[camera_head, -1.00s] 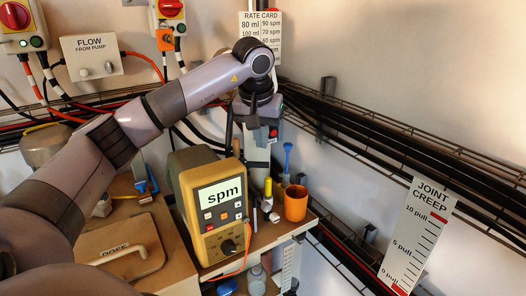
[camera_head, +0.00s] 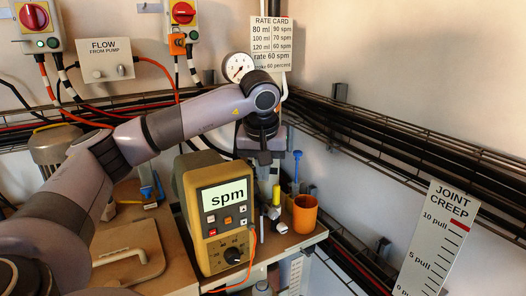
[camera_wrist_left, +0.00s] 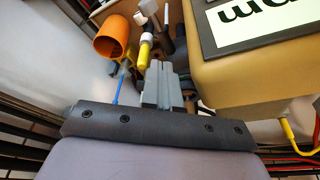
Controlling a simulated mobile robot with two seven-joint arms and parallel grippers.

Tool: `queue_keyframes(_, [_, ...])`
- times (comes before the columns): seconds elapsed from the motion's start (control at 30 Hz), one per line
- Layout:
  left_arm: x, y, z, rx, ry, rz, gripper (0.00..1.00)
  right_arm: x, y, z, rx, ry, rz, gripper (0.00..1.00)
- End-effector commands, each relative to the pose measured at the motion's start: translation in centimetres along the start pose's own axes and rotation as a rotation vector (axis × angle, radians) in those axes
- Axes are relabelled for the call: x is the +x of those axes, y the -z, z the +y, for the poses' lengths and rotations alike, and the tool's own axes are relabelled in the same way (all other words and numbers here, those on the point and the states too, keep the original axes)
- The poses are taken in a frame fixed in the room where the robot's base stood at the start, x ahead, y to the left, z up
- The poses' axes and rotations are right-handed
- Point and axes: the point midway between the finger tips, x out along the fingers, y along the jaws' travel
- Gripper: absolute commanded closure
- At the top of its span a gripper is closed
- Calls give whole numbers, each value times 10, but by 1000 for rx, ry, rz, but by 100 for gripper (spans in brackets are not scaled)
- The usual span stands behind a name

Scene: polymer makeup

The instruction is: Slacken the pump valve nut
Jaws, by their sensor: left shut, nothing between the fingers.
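My left gripper (camera_head: 264,182) points down behind the right side of the yellow spm meter (camera_head: 217,215). In the left wrist view its grey fingers (camera_wrist_left: 162,75) are together with nothing between them. Beyond the fingertips stand a yellow-and-white marker-like tool (camera_wrist_left: 146,46), a blue tool (camera_wrist_left: 118,88) and an orange cup (camera_wrist_left: 111,38). The cup also shows in the head view (camera_head: 304,214). I cannot make out the pump valve nut in either view; my arm and the meter cover part of the bench. My right gripper is not in view.
A dial gauge (camera_head: 237,67) and rate card (camera_head: 272,42) are on the back wall. Black cables on a wire rack (camera_head: 370,128) run along the right wall. A grey motor-like unit (camera_head: 54,146) stands left, behind my arm. A panel with a handle (camera_head: 125,257) lies front left.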

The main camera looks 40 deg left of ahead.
Motion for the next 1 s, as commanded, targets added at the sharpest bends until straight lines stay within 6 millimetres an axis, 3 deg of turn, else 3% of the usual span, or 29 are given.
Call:
queue_keyframes(0.3, [14, 30, 0, 0, 0, 0, 100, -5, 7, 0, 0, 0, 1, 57])
queue_keyframes(0.8, [17, 35, 0, 1, -1, 0, 100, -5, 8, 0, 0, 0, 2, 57])
queue_keyframes(1.0, [17, 44, 1, -1, 1, -3, 100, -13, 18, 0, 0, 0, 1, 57])
